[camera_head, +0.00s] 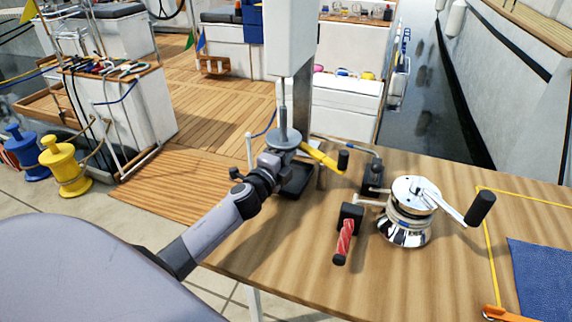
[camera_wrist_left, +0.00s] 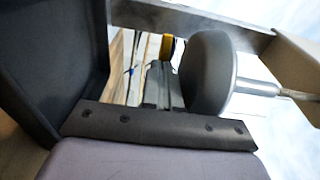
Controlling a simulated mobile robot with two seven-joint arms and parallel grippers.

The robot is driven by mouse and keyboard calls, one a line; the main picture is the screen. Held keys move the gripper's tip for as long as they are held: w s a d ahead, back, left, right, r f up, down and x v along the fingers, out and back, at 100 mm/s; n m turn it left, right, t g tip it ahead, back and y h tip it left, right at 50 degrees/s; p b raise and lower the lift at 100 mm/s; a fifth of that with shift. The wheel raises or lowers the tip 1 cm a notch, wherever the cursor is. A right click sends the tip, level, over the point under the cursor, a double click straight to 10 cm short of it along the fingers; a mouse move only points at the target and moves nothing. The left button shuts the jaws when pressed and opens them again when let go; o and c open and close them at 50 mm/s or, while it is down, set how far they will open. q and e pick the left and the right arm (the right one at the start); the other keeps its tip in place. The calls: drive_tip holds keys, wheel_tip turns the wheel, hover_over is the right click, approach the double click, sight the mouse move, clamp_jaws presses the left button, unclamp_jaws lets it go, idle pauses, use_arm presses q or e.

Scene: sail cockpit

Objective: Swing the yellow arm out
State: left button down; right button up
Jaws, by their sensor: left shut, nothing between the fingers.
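The yellow arm (camera_head: 320,157) sticks out to the right from a post fixture at the table's back left edge. It has a black knob (camera_head: 343,160) at its outer end. A grey round plate with an upright rod (camera_head: 283,135) stands at its left. My left gripper (camera_head: 284,166) is shut and empty, close to the fixture and left of the yellow arm. Whether it touches the fixture cannot be told. In the left wrist view a small yellow piece (camera_wrist_left: 167,47) shows beyond a dark round disc (camera_wrist_left: 208,72). My right gripper is out of view.
A chrome winch (camera_head: 406,222) with a black-handled crank stands right of centre on the wooden table (camera_head: 300,270). A red-gripped handle (camera_head: 344,240) and a small black fixture (camera_head: 373,175) are beside it. A blue cloth (camera_head: 545,275) lies at the right. The table's front left is bare.

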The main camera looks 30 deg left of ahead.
use_arm(q)
drive_tip(key=shift+w+a, duration=0.1)
drive_tip(key=shift+w, duration=0.2)
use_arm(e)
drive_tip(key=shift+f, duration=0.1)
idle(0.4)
